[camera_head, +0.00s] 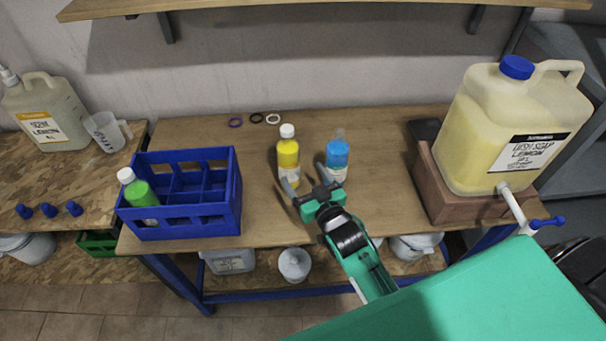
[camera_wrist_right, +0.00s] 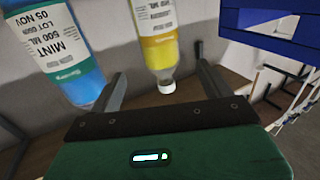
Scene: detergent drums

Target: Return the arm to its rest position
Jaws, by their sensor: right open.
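My right gripper (camera_head: 305,182) is open with nothing between its fingers, above the front part of the wooden table (camera_head: 385,145). Just beyond it stand a yellow bottle (camera_head: 289,160) with a white cap and a blue bottle (camera_head: 337,158) with no coloured cap visible. Both are upright and apart from each other. The right wrist view shows them inverted: the blue bottle (camera_wrist_right: 62,45) with a mint label and the yellow bottle (camera_wrist_right: 158,40), beyond the open fingers (camera_wrist_right: 161,78). My left gripper is out of view.
A blue crate (camera_head: 190,222) holds a green bottle (camera_head: 138,190) in its left part. A large soap drum (camera_head: 480,120) with a tap stands on a brown block (camera_head: 455,200) at right. Three rings (camera_head: 257,118) lie behind the bottles. Blue caps (camera_head: 48,210) lie on the left table.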

